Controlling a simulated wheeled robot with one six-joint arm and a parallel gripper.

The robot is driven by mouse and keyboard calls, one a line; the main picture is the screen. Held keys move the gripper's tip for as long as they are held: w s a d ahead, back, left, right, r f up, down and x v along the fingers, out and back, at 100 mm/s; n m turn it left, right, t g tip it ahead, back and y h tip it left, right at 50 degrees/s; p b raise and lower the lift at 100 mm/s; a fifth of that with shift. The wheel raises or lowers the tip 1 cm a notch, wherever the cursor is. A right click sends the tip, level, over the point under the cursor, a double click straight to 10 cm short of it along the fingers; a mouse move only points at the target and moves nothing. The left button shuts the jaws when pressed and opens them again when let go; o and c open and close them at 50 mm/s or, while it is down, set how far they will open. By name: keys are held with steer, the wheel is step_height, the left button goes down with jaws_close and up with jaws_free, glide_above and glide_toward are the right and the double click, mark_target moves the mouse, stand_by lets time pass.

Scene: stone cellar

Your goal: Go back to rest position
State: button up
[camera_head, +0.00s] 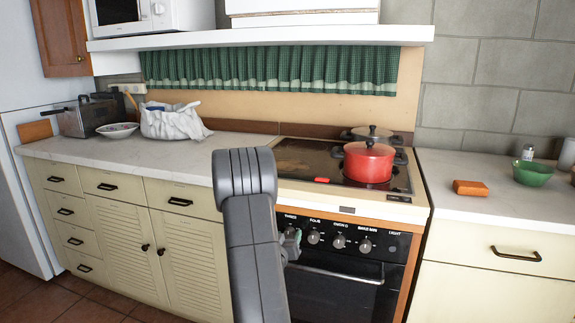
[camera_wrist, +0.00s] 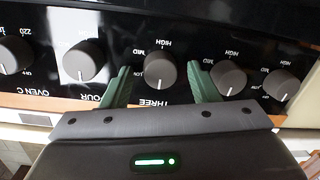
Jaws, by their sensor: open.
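My gripper (camera_wrist: 159,68) is open at the stove's control panel, with its two green fingers spread on either side of the knob marked THREE (camera_wrist: 160,72). In the wrist view the panel looks upside down, and small gaps show between the fingers and this knob. In the head view my grey arm stands in front of the stove, and only a bit of green finger (camera_head: 297,235) shows beside it. The knob marked FOUR (camera_head: 313,237) is just to the right.
A red pot (camera_head: 368,164) stands on the stove top (camera_head: 300,160), with another lidded pot (camera_head: 372,133) behind it. The oven door handle (camera_head: 337,273) juts out below the knobs. A sponge-like orange block (camera_head: 471,188) and green bowl (camera_head: 532,173) are on the right counter.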

steer(key=v, duration=1.4)
steer(key=x, duration=1.4)
steer(key=shift+f+m, duration=0.15)
steer(key=shift+m, duration=0.15)
steer(key=shift+m+b, duration=0.45)
steer(key=shift+m, duration=0.25)
steer(key=m, duration=0.4)
steer(key=shift+y, duration=0.3)
steer(key=m+t+p, duration=0.1)
steer(key=m, duration=0.4)
steer(key=shift+m, duration=0.3)
steer(key=shift+v, duration=2.95)
steer(key=shift+s+d, duration=0.1)
steer(key=shift+d, duration=0.05)
